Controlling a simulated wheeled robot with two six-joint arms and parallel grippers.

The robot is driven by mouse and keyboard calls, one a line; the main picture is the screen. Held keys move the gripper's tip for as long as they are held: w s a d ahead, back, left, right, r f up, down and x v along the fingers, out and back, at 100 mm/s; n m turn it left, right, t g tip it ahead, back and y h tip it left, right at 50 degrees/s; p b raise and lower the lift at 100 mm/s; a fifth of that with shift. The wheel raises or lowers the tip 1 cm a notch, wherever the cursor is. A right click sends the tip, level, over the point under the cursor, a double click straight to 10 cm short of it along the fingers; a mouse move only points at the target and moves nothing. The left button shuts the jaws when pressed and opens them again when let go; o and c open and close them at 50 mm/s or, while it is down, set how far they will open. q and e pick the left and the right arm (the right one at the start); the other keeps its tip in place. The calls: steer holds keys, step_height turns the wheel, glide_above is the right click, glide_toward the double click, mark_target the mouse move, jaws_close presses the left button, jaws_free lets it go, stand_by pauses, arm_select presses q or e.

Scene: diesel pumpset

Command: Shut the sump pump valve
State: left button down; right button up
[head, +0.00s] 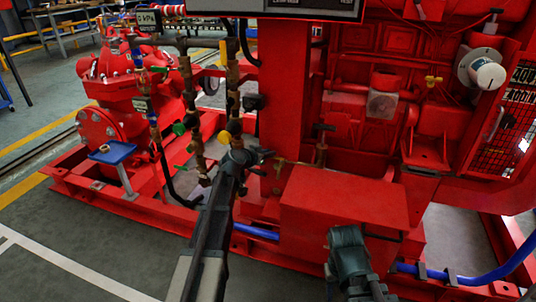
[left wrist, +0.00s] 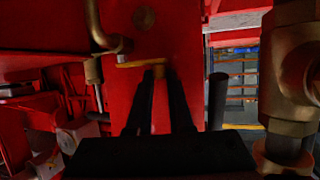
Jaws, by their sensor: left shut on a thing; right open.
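In the left wrist view, a thin yellow valve lever (left wrist: 138,64) lies across the front of a red panel, beside a curved brass pipe. I take this to be the sump pump valve; no label shows. In the head view, my left gripper (head: 262,156) is at the pipework left of the red box, and the held part is too small to make out. My right gripper (head: 347,238) is empty and open, in front of the red box.
Vertical brass pipes (head: 190,100) with green and yellow handles rise left of my left gripper. A large brass fitting (left wrist: 290,75) is close on the right in the left wrist view. Floor at lower left is clear.

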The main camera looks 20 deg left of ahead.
stand_by(0.6)
arm_select(q)
steer(key=c, duration=0.8)
jaws_free()
steer(key=shift+s+d+n+t+y, duration=0.15)
steer(key=shift+s+n+y, duration=0.15)
steer(key=shift+n+y, duration=0.45)
steer(key=shift+s+d+n+t+y, duration=0.15)
steer(key=shift+s+n+y, duration=0.15)
steer(key=shift+n+y, duration=0.45)
steer(key=shift+s+d+n+y, duration=0.15)
steer(key=shift+s+n+y, duration=0.25)
steer(key=shift+y, duration=0.5)
steer(key=shift+d+n+y, duration=0.15)
steer(key=shift+n+y, duration=0.25)
steer(key=shift+n, duration=0.1)
